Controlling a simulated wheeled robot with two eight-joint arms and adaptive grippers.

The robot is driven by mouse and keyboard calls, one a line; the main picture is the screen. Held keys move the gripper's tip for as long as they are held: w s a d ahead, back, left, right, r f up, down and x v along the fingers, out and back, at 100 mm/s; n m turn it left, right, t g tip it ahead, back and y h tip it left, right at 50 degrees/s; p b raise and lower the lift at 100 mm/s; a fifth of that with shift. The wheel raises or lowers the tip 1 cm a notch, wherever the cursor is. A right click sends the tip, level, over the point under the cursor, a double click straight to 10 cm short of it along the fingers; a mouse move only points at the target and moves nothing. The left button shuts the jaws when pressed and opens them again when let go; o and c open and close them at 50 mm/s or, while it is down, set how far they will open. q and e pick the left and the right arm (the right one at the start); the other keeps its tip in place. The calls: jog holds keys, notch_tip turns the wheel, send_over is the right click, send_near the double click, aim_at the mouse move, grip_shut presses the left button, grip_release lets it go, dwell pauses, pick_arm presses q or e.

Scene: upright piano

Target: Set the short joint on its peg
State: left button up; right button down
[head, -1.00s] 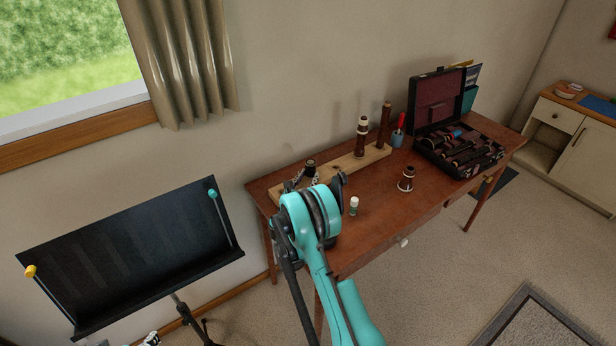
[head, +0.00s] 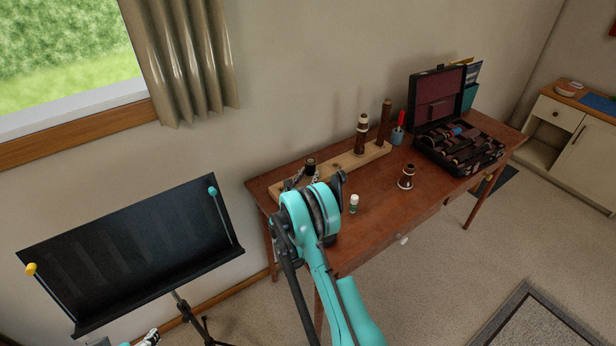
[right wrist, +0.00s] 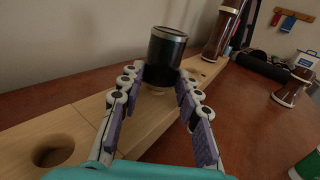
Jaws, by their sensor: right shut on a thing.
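The short joint (right wrist: 168,50), a dark cylinder with a pale metal rim on top, stands upright between the fingers of my right gripper (right wrist: 156,88). In the head view the joint (head: 310,165) shows above the left part of the pale wooden board (head: 345,163), with my right gripper (head: 308,178) around it, partly behind my arm. A bit of pale wood shows just under the joint; the peg cannot be made out clearly, nor whether the joint rests on it. My left gripper (head: 151,338) shows only in part at the bottom edge.
Two taller dark joints (head: 361,135) (head: 384,125) stand on the board's right part. A round hole (right wrist: 52,150) is at its near end. A small white-capped tube (head: 353,204), a bell piece (head: 406,177), a blue cup (head: 397,137) and an open case (head: 462,150) are on the table.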

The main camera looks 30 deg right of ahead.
jog(key=shift+f, duration=0.45)
dwell(0.7)
jog(key=c, duration=1)
grip_release()
jog(key=v, duration=0.7)
jog(key=shift+s+a, duration=0.2)
jog(key=shift+r, duration=0.1)
